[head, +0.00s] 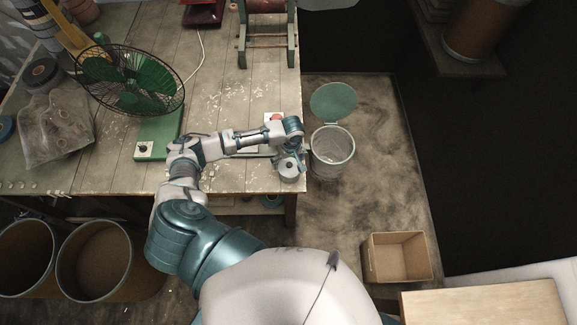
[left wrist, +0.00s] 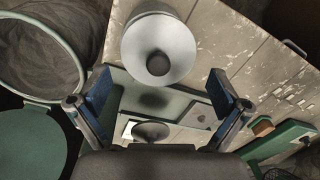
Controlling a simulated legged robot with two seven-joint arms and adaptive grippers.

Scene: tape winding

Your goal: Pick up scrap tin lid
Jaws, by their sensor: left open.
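The scrap tin (head: 332,152) is a pale round bin on the floor just right of the table; it also shows in the left wrist view (left wrist: 40,55). Its green round lid (head: 333,103) is off the opening, beside the rim at the far side; I cannot tell whether it is attached. The lid also shows at the lower left of the left wrist view (left wrist: 28,143), partly cut off. My left gripper (head: 291,158) is open above the table's right edge, left of the tin. In the left wrist view its fingers (left wrist: 159,92) are spread, with no lid between them. My right gripper is out of view.
A grey round piece with a dark centre (head: 289,168) is at the table edge by my left gripper. A green fan (head: 135,85) and a green frame (head: 242,45) stand on the worn table (head: 215,90). A cardboard box (head: 398,257) is on the floor at right.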

